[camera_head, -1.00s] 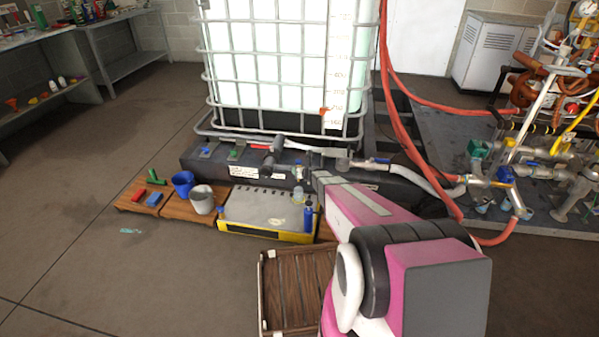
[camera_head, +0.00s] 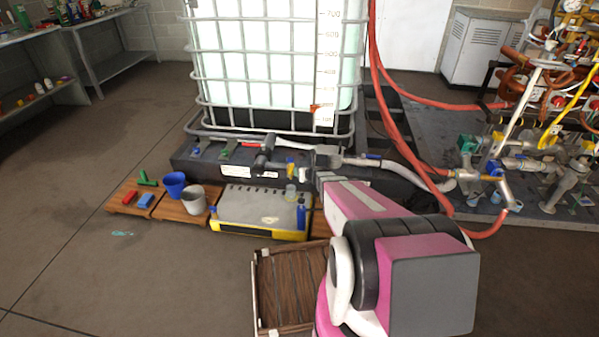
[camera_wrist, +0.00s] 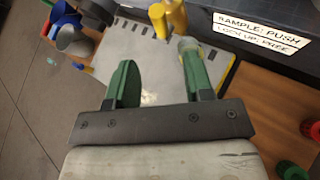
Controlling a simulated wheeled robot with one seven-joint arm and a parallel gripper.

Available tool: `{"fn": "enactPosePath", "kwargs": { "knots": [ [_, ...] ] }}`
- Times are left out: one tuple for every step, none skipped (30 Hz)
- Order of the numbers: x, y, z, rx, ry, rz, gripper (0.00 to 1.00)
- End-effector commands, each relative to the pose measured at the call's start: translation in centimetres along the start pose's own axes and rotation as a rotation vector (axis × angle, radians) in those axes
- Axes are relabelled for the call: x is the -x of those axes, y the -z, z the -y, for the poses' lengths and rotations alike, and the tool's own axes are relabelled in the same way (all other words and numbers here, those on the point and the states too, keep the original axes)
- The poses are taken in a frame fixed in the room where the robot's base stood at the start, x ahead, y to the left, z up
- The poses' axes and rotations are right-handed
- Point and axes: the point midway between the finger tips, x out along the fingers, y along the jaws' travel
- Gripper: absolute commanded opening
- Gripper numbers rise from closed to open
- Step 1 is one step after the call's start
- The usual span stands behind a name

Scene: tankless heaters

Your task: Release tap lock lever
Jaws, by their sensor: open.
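The yellow tap lever (camera_wrist: 172,16) shows at the top of the wrist view, with a pale spout-like piece (camera_wrist: 187,45) below it. In the head view, a small yellow part (camera_head: 290,169) shows at the front of the dark base under the tank. My gripper (camera_wrist: 158,62) is open, with its two green fingers apart and nothing between them. The right finger is close to the pale piece and overlaps it in the picture; I cannot tell whether they touch. A white label (camera_wrist: 262,32) reads "SAMPLE: PUSH / LOCK UP, FREE". My arm hides part of this area in the head view.
A grey-topped yellow tray (camera_head: 262,232) lies below the tap, with a blue bottle (camera_head: 301,214) at its right. A blue cup (camera_head: 174,185) and a grey cup (camera_head: 194,201) stand to its left. A wooden crate (camera_head: 256,300) is nearer.

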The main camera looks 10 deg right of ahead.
Motion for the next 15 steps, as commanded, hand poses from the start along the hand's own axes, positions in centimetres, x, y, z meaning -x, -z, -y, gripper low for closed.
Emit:
{"fn": "enactPosePath", "kwargs": {
  "knots": [
    [-0.1,0.0,0.0,0.0,0.0,0.0,0.47],
    [-0.1,0.0,0.0,0.0,0.0,0.0,0.47],
    [-0.1,0.0,0.0,0.0,0.0,0.0,0.44],
    [-0.1,0.0,0.0,0.001,0.0,0.0,0.34],
    [-0.1,0.0,0.0,0.003,-0.002,0.0,0.25],
    [-0.2,0.1,0.1,0.01,-0.006,0.001,0.12],
    [-0.3,0.1,0.2,0.021,-0.012,0.002,0.02],
    [-0.5,0.2,0.3,0.037,-0.019,0.004,0.0],
    [-0.7,0.4,0.5,0.065,-0.034,0.007,0.0],
    [-0.9,0.5,0.7,0.092,-0.048,0.011,0.0],
    [-1.2,0.7,0.8,0.124,-0.065,0.017,0.0],
    [-1.5,0.9,1.1,0.174,-0.091,0.027,0.0],
    [-1.8,1.1,1.4,0.216,-0.111,0.037,0.0],
    [-2.0,1.3,1.7,0.263,-0.133,0.05,0.0],
    [-2.4,1.6,2.0,0.327,-0.163,0.07,0.0]
  ]
}}
